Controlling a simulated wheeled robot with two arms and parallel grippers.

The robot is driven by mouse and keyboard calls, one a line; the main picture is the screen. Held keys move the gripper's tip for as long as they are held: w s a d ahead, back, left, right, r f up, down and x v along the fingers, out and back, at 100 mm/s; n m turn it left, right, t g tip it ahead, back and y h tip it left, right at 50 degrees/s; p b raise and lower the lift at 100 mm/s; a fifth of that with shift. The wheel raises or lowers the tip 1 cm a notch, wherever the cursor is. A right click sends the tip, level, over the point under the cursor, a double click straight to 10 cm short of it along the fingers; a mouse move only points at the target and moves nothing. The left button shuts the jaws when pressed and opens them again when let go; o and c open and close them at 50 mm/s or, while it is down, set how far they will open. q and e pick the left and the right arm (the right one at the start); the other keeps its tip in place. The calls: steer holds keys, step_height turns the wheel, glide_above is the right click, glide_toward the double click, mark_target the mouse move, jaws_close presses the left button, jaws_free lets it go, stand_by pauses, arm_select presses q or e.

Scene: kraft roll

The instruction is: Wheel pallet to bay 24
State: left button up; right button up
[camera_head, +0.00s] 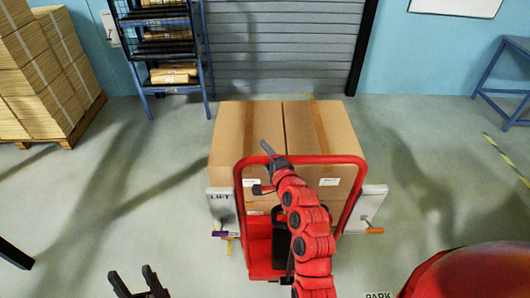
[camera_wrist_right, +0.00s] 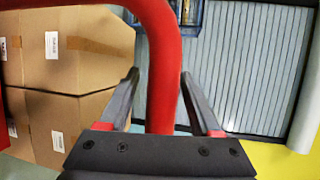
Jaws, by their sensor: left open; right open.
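Large brown cartons (camera_head: 240,130) are stacked in front of me, behind the red tubular frame (camera_head: 352,180) of a red pallet truck (camera_head: 258,258). Any pallet under the cartons is hidden. My right arm reaches up to the frame's top bar. My right gripper (camera_head: 265,165) is at that bar. In the right wrist view its two fingers (camera_wrist_right: 158,100) stand apart on either side of the red bar (camera_wrist_right: 162,70), not visibly clamped on it. My left gripper (camera_head: 133,278) is open and empty, low at the left, well away from the truck. No bay number is readable.
A panel marked LIFT (camera_head: 221,206) is left of the frame; another panel (camera_head: 366,206) with an orange handle is right. A loaded pallet stack (camera_head: 40,80) stands far left. A blue rack (camera_head: 165,45) and grey shutter (camera_head: 280,45) are behind.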

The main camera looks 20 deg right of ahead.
jaws_close()
stand_by(0.3)
stand_by(1.1)
